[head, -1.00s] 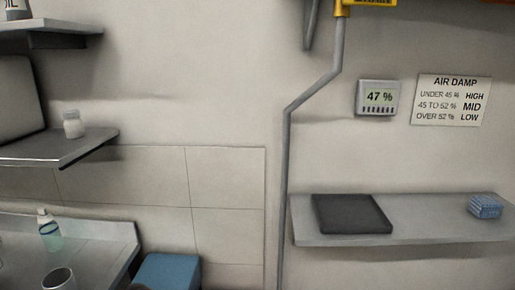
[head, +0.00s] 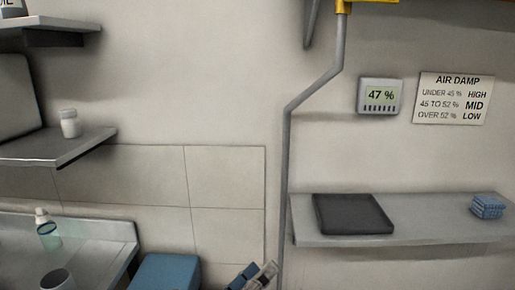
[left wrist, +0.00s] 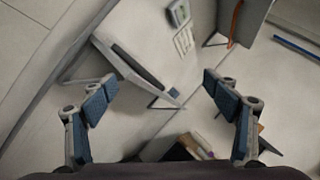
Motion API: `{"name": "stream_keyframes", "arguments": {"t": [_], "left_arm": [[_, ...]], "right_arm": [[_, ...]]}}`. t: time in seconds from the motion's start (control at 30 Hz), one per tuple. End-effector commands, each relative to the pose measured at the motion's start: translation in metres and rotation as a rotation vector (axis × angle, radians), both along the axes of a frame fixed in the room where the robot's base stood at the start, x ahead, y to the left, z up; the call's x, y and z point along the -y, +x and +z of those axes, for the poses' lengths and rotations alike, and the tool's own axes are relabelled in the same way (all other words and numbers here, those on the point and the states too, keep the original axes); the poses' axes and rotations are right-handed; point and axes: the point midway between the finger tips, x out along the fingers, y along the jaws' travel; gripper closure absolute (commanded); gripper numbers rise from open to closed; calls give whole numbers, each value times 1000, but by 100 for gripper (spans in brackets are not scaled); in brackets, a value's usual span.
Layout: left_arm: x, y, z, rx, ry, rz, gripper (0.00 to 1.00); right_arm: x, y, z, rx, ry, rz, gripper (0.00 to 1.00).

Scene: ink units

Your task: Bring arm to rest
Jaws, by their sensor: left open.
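My left gripper (head: 254,276) shows at the bottom edge of the head view, in front of the wall and just left of the grey pipe. In the left wrist view, its two blue-padded fingers (left wrist: 160,92) are wide apart with nothing between them. The rest of my left arm is out of the head view. My right gripper is in neither view.
A meter (head: 379,96) reads 47 % beside an AIR DAMP sign (head: 453,98). A spray bottle (head: 48,232) and a cup (head: 57,280) stand lower left, near a blue box (head: 166,272).

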Motion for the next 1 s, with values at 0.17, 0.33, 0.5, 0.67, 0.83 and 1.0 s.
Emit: {"name": "stream_keyframes", "arguments": {"t": [0.17,0.33,0.5,0.67,0.83,1.0], "left_arm": [[-81,31,-12,-363,-422,252,20],[-156,31,-73,-718,-797,492,20],[-207,-12,-159,-1073,-1140,746,20],[-223,-82,-231,-1373,-1396,986,20],[-220,-154,-274,-1602,-1556,1199,20],[-210,-220,-296,-1779,-1654,1391,20]], "right_arm": [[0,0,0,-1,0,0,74],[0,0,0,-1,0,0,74],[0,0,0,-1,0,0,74],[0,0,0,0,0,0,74],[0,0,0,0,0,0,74],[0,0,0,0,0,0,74]]}}
